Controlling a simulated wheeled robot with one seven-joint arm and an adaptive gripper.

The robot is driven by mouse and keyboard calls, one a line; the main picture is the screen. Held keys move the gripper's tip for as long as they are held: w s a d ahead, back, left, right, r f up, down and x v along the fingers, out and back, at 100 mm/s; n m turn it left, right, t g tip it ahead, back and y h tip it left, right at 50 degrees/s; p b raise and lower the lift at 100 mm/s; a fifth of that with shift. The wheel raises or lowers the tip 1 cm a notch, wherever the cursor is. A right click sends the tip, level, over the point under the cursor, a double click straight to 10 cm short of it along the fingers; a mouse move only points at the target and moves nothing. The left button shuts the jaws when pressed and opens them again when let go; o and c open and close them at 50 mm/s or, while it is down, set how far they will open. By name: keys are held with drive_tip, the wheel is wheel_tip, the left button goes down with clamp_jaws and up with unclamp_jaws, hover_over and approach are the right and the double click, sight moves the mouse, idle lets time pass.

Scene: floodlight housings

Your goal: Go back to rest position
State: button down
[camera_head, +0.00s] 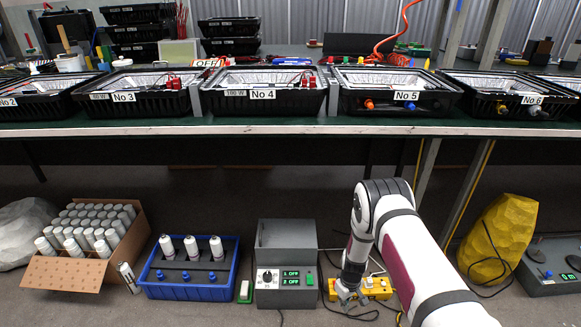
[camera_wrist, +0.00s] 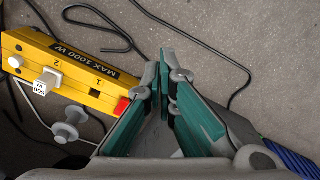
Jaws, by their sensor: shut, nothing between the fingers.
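My gripper (camera_head: 347,294) hangs low at the right of the grey control box, in front of the yellow power strip (camera_head: 376,288). In the wrist view my gripper (camera_wrist: 163,75) has its two green-padded fingers together with nothing between them. The yellow power strip (camera_wrist: 62,72) lies to the left of the fingers there, marked "MAX 1000 W". It has a red switch (camera_wrist: 121,107) close to the left finger and a white plug (camera_wrist: 47,81) in one socket. I cannot tell whether the finger touches the strip.
A bench edge (camera_head: 290,130) with several black floodlight housings (camera_head: 262,98) runs above my arm. The grey control box (camera_head: 286,265), blue crate (camera_head: 190,291) and carton of cans (camera_head: 70,271) stand left. A yellow rock-like object (camera_head: 500,240) stands right. Black cables (camera_wrist: 105,27) lie on the floor.

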wheel_tip(320, 180, up, 35)
drive_tip(key=w+a+m, duration=0.2)
drive_tip(key=s+r+m+y, duration=0.1)
drive_tip(key=s+r, duration=0.5)
drive_tip(key=r, duration=0.4)
drive_tip(key=s+r+m, duration=0.1)
drive_tip(key=s+r, duration=0.6)
drive_tip(key=r, duration=0.2)
drive_tip(key=s+d+r+m+h, duration=0.1)
drive_tip(key=s+r, duration=0.3)
drive_tip(key=s, duration=1.1)
drive_tip(key=s+d+r+m, duration=0.1)
drive_tip(key=s+r, duration=0.3)
drive_tip(key=s, duration=1.2)
wheel_tip(320, 180, up, 36)
drive_tip(key=t+p, duration=0.4)
drive_tip(key=p, duration=3)
drive_tip(key=shift+w+d+p, duration=0.2)
drive_tip(key=shift+w+p, duration=0.1)
drive_tip(key=shift+w, duration=0.05)
